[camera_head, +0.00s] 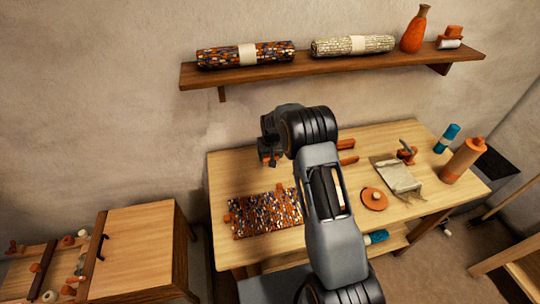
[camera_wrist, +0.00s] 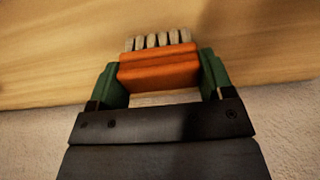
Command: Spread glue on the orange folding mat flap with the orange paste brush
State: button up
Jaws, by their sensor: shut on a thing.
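My gripper (camera_wrist: 160,78) is shut on the orange paste brush (camera_wrist: 158,66), whose green fingers clasp its orange block from both sides. The brush's pale bristle tufts (camera_wrist: 160,41) point away from the gripper, over a bare wooden surface. I cannot tell which part is the orange flap.
The wooden table (camera_head: 235,168) also holds a round orange piece (camera_head: 373,199), a pale cloth (camera_head: 398,177), an orange cylinder (camera_head: 463,160) and a blue roll (camera_head: 447,138). A wall shelf (camera_head: 330,65) with rolled mats is above. A wooden cabinet (camera_head: 138,245) stands at left.

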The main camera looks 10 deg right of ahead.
jog(key=shift+r, duration=0.2)
jog(key=shift+r+p, duration=1.45)
jog(key=shift+r, duration=1.4)
